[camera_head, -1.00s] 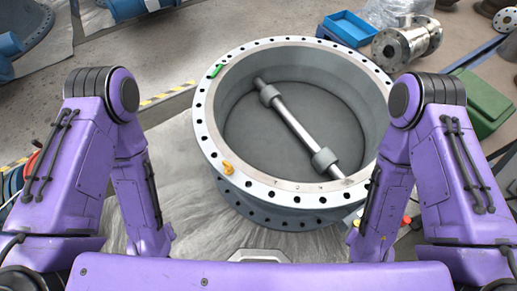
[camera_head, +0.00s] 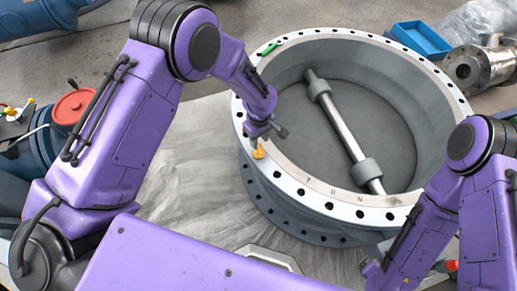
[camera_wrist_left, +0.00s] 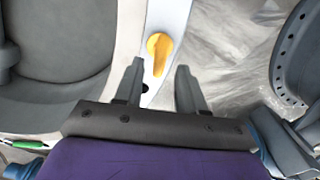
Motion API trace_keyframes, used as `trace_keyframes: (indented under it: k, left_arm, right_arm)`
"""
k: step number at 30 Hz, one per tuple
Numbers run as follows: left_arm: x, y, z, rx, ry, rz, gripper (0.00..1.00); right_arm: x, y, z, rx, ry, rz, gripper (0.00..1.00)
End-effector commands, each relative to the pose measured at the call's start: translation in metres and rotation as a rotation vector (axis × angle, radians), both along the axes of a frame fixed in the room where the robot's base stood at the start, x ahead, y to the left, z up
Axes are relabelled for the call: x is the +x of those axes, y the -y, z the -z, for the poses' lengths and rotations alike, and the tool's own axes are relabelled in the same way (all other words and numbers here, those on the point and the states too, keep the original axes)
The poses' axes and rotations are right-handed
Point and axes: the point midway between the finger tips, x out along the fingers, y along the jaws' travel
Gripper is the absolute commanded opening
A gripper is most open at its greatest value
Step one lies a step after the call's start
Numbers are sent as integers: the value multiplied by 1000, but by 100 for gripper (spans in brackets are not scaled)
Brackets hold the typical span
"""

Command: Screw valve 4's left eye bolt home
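The valve (camera_head: 300,176) is a large grey ring body lying flat, with a pale drilled flange on top and a shaft across its bore. A yellow-orange eye bolt (camera_head: 258,152) stands on the flange's near left part. It also shows in the left wrist view (camera_wrist_left: 159,48), just beyond and between the fingertips. My left gripper (camera_head: 267,130) is just above and behind the bolt; its two dark fingers (camera_wrist_left: 159,68) are apart, with nothing between them. I cannot tell how far the bolt is screwed in. My right arm is at the lower right; its fingers do not show.
A green item (camera_head: 270,49) lies on the flange's far left. A blue tray (camera_head: 421,40) and a metal pipe fitting (camera_head: 478,66) are behind the valve. A blue machine with a red cap (camera_head: 73,106) stands at left. Bare floor lies left of the valve.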

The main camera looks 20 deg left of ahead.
Motion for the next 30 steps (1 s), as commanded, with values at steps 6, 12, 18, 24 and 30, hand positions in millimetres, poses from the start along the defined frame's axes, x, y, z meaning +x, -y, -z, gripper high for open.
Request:
trace_keyframes:
  k: [6,12,18,24,30]
  left_arm:
    - [-1,-1,47,0,-2,-1,40]
    - [-1,-1,62,0,0,-1,40]
    - [0,-1,63,0,0,0,40]
    - [-1,-1,62,1,-1,0,0]
    - [-1,-2,63,2,-1,8,0]
  right_arm:
    - [0,0,1,0,0,0,90]
    - [0,0,1,0,0,0,90]
    - [0,0,1,0,0,0,90]
    - [0,0,1,0,0,0,90]
    - [0,0,1,0,0,0,90]
